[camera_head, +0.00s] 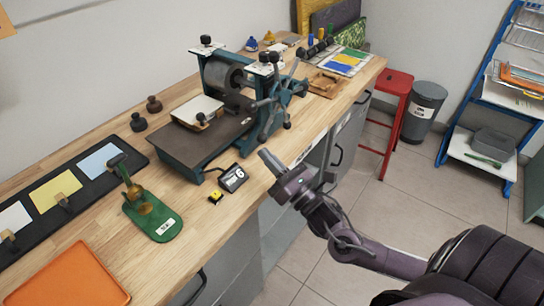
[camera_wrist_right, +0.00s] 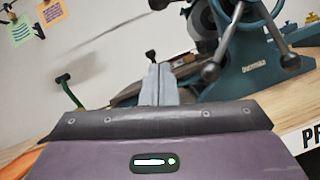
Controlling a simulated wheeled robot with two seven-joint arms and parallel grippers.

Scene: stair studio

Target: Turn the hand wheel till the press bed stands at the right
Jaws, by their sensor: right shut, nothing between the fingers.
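The etching press (camera_head: 225,75) has a teal frame and a grey roller and stands on the wooden bench. Its dark press bed (camera_head: 212,139) extends mostly to the left of the roller. The spoked hand wheel (camera_head: 277,98) is on the press's near right side; its knobbed spokes also show in the wrist view (camera_wrist_right: 237,12). My right gripper (camera_head: 265,156) is shut and empty, in front of the wheel and below it, by the bench's front edge. Its fingers show in the wrist view (camera_wrist_right: 159,84), apart from the wheel. My left gripper is out of view.
A small display reading 6 (camera_head: 232,178) and a yellow block (camera_head: 215,197) lie before the press. A green-based stand (camera_head: 153,215) and an orange tray (camera_head: 68,279) are at left. A red stool (camera_head: 396,88) and grey bin (camera_head: 423,108) stand right of the bench.

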